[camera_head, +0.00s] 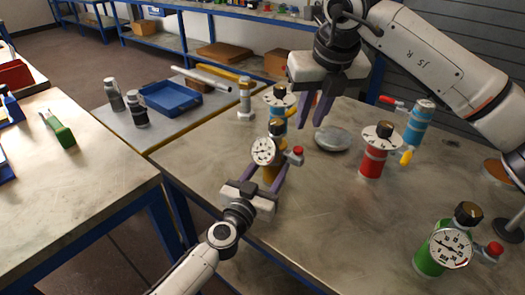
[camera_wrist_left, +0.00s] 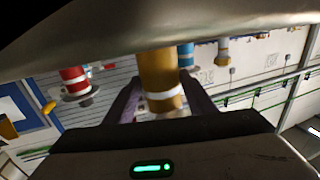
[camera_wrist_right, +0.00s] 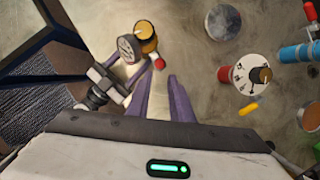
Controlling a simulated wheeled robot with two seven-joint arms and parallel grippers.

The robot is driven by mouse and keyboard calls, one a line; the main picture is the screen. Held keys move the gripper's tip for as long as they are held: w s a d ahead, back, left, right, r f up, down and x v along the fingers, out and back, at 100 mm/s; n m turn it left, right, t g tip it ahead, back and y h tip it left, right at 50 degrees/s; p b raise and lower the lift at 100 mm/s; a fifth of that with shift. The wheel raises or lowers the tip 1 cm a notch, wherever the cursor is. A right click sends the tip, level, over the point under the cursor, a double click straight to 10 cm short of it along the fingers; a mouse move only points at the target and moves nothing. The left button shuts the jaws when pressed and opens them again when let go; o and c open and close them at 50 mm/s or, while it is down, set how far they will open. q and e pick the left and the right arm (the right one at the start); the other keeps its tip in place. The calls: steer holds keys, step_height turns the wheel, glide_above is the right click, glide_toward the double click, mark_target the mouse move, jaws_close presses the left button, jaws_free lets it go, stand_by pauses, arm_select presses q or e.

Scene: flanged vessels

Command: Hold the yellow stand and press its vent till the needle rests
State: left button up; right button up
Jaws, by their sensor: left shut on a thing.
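The yellow stand (camera_head: 271,172) stands on the table with a round white gauge (camera_head: 263,151), a black top knob (camera_head: 276,127) and a red-capped side vent (camera_head: 297,151). My left gripper (camera_head: 269,178) is shut around its body, one finger on each side; the yellow body (camera_wrist_left: 160,80) also fills the middle of the left wrist view. The needle is too small to read. My right gripper (camera_head: 314,110) is open and empty, above and behind the stand.
A red vessel (camera_head: 372,158), blue vessels (camera_head: 418,122) (camera_head: 278,108) and a green gauge vessel (camera_head: 439,250) stand on the table (camera_head: 330,215). A grey disc (camera_head: 332,138) lies right of the yellow stand. The table's front middle is clear.

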jaws_close()
stand_by(1.4)
